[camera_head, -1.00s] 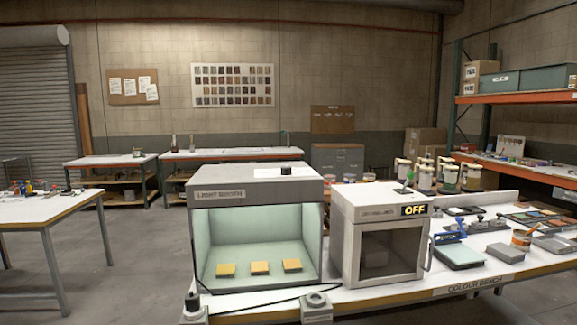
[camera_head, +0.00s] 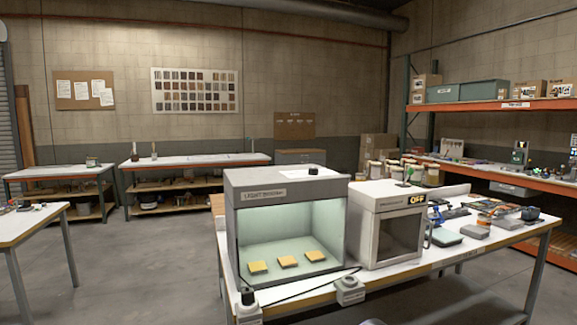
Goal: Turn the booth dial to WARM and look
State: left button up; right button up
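The light booth (camera_head: 232,215) is a grey box labelled LIGHT BOOTH, standing on the colour bench (camera_head: 400,279). Its open front shows a lit pale green interior with three yellow-orange samples (camera_head: 288,261) in a row on its floor. A small black dial (camera_head: 313,170) sits on a white plate on top of the booth; its pointer and markings are too small to read.
Clear floor lies to the left.

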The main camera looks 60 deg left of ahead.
aim_at(313, 171)
jog(key=u, duration=1.45)
